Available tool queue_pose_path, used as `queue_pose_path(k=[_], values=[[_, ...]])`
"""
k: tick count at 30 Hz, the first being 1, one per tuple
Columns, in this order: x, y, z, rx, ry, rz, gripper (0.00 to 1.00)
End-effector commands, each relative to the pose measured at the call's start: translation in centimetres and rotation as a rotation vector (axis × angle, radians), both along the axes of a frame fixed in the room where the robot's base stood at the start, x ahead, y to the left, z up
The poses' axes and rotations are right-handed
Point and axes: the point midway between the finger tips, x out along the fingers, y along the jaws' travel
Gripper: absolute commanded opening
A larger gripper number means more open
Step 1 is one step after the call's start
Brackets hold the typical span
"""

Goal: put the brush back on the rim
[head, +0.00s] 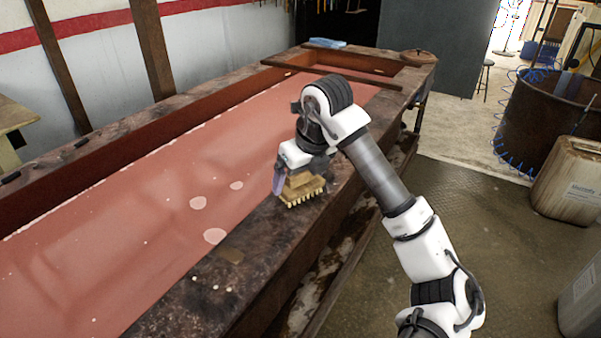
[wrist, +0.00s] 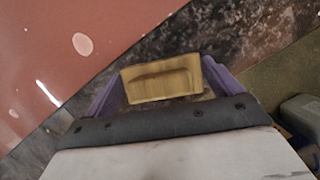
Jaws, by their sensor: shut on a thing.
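The brush (head: 302,188) has a yellow-tan block with pale bristles pointing down. My gripper (head: 292,181) is shut on it, with a purple finger showing at its left. In the wrist view the brush (wrist: 161,78) sits between the two purple fingers of my gripper (wrist: 160,86). The brush is over the dark, stained near rim (head: 200,293) of the long tank, close to the inner edge. I cannot tell whether the bristles touch the rim. The rim also shows behind the brush in the wrist view (wrist: 220,38).
Reddish liquid (head: 130,220) with pale patches fills the tank left of the rim. A small brownish flat patch (head: 231,255) and pale spots lie on the rim nearer the camera. A blue cloth (head: 327,43) lies at the far end. A jerrycan (head: 568,180) and a rusty drum (head: 545,115) stand right.

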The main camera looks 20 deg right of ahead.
Motion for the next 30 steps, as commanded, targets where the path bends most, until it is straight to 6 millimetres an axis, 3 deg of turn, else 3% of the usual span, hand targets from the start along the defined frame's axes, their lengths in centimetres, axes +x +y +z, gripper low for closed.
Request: queue_pose_path(k=[9,10,12,23,30], values=[[0.0,0.0,-0.3,-0.002,-0.001,-0.001,0.6],[0.0,0.0,-0.2,-0.002,-0.001,-0.001,0.93],[0.0,0.0,-0.1,-0.002,-0.001,-0.001,1.0],[-0.1,-0.1,0.6,-0.003,-0.003,0.0,1.0],[-1.7,-0.6,5.0,-0.006,-0.005,-0.002,1.0]])
